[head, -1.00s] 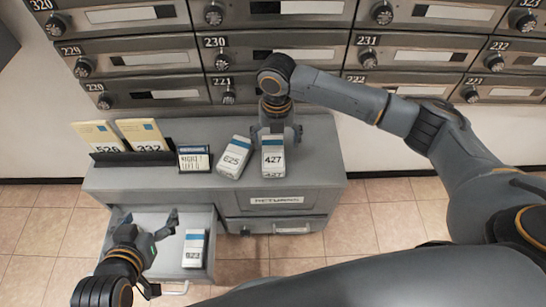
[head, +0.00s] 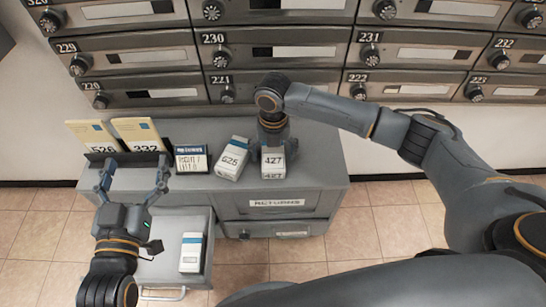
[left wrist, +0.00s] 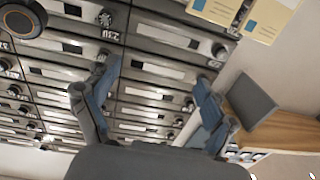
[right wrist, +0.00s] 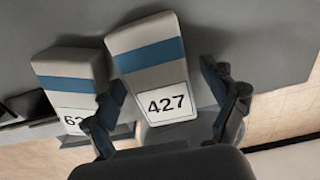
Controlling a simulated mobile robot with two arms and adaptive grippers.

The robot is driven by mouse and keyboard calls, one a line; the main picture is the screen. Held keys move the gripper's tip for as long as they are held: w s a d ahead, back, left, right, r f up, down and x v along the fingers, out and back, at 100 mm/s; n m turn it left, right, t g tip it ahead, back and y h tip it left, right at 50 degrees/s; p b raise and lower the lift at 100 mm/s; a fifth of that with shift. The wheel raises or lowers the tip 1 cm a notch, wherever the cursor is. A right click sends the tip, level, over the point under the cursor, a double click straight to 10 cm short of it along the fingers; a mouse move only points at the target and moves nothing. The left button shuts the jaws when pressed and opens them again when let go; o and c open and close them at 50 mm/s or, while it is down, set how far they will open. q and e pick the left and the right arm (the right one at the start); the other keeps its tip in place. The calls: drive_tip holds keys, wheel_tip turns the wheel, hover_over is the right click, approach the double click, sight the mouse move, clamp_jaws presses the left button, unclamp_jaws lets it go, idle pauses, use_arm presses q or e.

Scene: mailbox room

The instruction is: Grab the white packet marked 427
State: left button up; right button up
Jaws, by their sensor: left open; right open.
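The white packet marked 427 (head: 273,163) stands on the grey cabinet top, with a blue band visible in the right wrist view (right wrist: 150,55). My right gripper (head: 272,135) is open and low behind the packet in the head view, its fingers partly hidden. In the right wrist view my right gripper (right wrist: 168,82) has one finger at each side of the packet's near end, one overlapping the gap beside the neighbouring packet. Contact cannot be told. My left gripper (head: 133,172) is open and empty, above the open drawer and in front of the envelope holder.
A packet marked 625 (head: 232,158) stands just left of 427. Envelopes 526 (head: 92,135) and 332 (head: 138,133) stand in a black holder, with a small sign (head: 191,160) beside it. Another white packet (head: 191,252) lies in the open drawer (head: 160,268). Mailboxes (head: 280,52) line the wall behind.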

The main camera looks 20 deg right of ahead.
drive_tip(key=c, duration=1.3)
drive_tip(key=shift+c, duration=0.2)
drive_tip(key=shift+r, duration=0.15)
